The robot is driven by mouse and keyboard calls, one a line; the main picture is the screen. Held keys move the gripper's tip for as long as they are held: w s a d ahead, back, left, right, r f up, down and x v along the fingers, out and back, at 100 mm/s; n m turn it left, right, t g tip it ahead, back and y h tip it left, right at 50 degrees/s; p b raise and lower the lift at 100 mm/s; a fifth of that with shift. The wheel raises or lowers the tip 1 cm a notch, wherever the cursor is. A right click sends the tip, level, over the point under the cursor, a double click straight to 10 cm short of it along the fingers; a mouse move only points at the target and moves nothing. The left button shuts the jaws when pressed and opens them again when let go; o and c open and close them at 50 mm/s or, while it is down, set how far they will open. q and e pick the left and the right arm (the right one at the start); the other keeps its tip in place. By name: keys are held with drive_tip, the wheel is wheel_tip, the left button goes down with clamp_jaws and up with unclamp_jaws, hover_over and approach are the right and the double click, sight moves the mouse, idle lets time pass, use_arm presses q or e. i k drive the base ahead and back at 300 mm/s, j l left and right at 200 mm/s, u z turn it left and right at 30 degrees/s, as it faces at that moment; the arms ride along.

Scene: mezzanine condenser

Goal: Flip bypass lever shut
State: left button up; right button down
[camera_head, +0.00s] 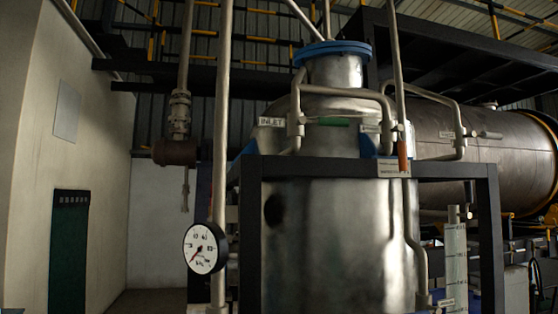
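A steel vessel (335,240) stands at the centre with pipes and small valves around its top. An orange-red lever handle (402,155) hangs downward, near vertical, from a valve on the right pipe (397,70). A small label plate (394,170) sits just below it, too small to read. A green lever handle (333,122) lies level along the upper pipe, right of a plate reading INLET (271,122). I cannot tell from the lettering which lever is the bypass. Neither of my grippers is in view.
A dark steel frame (365,168) surrounds the vessel. A round gauge (205,248) is on the left, beside a vertical pipe (221,130). A level scale (456,265) stands at right, before a large horizontal tank (475,150). Open floor (150,302) shows at lower left.

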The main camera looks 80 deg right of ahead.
sight(402, 149)
drive_tip(key=z, duration=3.25)
